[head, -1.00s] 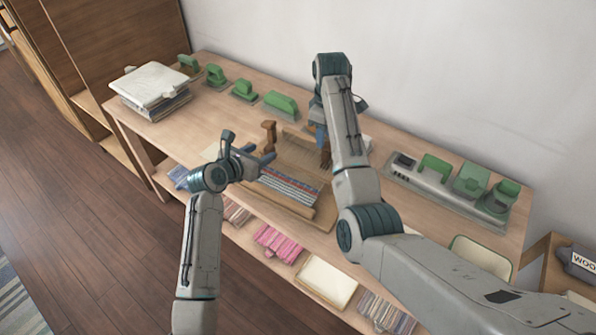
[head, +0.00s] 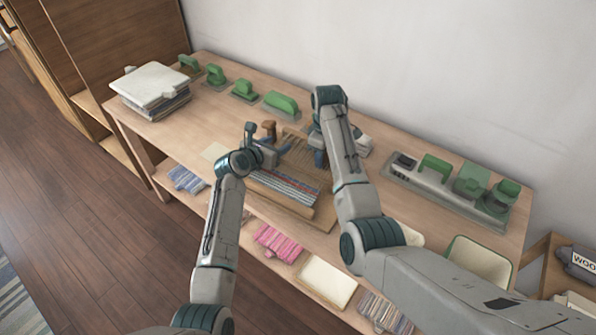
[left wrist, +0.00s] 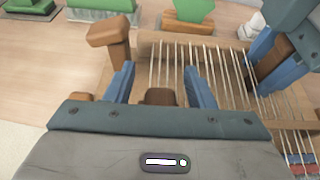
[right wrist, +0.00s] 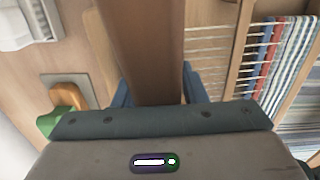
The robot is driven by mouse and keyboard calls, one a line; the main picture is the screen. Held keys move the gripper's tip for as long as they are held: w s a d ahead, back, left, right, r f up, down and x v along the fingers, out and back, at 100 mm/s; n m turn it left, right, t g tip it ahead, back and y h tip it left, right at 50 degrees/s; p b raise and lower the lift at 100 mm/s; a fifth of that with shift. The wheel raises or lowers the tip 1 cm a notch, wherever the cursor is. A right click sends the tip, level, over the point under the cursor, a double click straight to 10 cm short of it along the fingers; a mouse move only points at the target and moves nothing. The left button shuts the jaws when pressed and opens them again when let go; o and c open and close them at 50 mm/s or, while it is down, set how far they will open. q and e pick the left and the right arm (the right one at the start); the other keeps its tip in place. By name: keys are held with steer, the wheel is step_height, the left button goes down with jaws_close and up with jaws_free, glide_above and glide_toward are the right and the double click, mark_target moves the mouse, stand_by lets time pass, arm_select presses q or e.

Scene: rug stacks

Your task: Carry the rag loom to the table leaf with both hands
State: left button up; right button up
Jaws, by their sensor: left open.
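The rag loom (head: 287,186) is a wooden frame with pale warp strings and striped blue, white and red weaving, lying on the table (head: 215,120). My left gripper (head: 272,150) is over its left end. In the left wrist view, its blue fingers (left wrist: 160,85) are open, with a brown wooden block (left wrist: 160,97) visible between them. My right gripper (head: 320,152) is at the loom's far right side. In the right wrist view, its fingers (right wrist: 158,92) flank a brown wooden post (right wrist: 145,50); whether they press on it is unclear. I cannot single out a table leaf.
Green-handled tools (head: 282,103) stand along the table's back edge. A grey tray (head: 445,190) with green tools is at the right. Bundles of rags (head: 277,243) lie on the shelf below.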

arm_select(q)
steer(key=shift+c, duration=0.2)
arm_select(e)
steer(key=shift+c, duration=0.2)
arm_select(q)
steer(key=c, duration=0.7)
arm_select(e)
steer(key=c, duration=0.7)
arm_select(q)
jaws_close()
arm_select(e)
jaws_close()
arm_select(q)
steer(key=shift+w+r, duration=0.1)
steer(key=shift+r, duration=0.3)
arm_select(e)
steer(key=shift+w+r, duration=0.15)
steer(key=shift+r, duration=0.2)
arm_select(q)
steer(key=shift+w+f, duration=0.15)
arm_select(e)
steer(key=shift+w+f, duration=0.1)
steer(key=shift+f, duration=0.05)
